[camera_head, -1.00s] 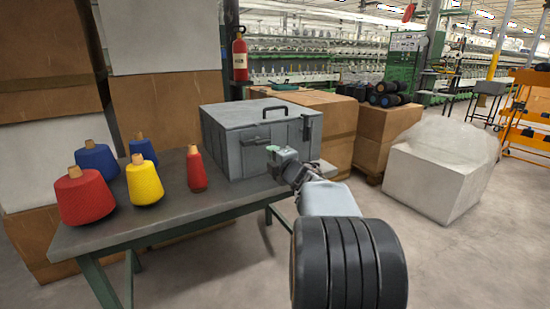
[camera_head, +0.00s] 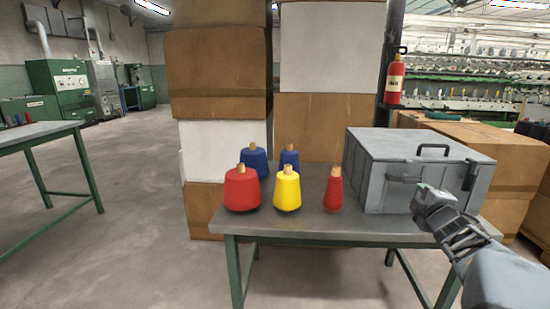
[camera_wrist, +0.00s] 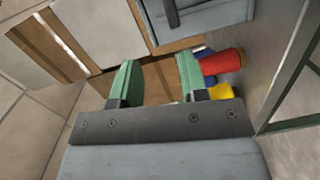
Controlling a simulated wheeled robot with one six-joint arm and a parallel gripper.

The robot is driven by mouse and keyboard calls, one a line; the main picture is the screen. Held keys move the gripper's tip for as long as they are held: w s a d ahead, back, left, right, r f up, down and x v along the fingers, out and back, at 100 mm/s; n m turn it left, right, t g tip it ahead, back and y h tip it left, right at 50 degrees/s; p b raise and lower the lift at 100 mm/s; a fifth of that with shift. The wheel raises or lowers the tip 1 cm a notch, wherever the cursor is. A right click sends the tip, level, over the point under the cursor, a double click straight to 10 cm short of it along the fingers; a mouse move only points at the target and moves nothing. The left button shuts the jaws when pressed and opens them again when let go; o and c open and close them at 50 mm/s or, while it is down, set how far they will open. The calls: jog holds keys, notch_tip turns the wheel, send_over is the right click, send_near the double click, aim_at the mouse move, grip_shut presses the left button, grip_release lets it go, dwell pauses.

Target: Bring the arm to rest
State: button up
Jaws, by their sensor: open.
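My gripper (camera_wrist: 158,84) is open, with two green fingers apart and nothing between them in the wrist view. My arm comes in from the lower right. The box is shut, with a handle on its lid, and stands on the right of the table (camera_head: 310,226).
A large red cone (camera_head: 242,188), a yellow cone (camera_head: 287,190), a small red cone (camera_head: 333,190) and two blue cones (camera_head: 254,160) stand on the table. Stacked cartons (camera_head: 220,75) rise behind. Another table (camera_head: 40,133) stands at the left, with open floor between.

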jog(key=s+a+r+m+g+h+p, duration=0.1)
jog(key=s+a+r+m+g+p, duration=0.4)
jog(key=a+r+m+p, duration=0.65)
jog(key=s+a+r+m+g+y+p, duration=0.2)
jog(key=s+a+g+y+p, duration=0.3)
jog(key=s+a+p, duration=0.8)
jog(key=s+g+p, duration=0.2)
jog(key=g+p, duration=0.1)
jog(key=shift+a+p, duration=0.3)
jog(key=shift+p, duration=0.1)
jog(key=shift+s, duration=0.15)
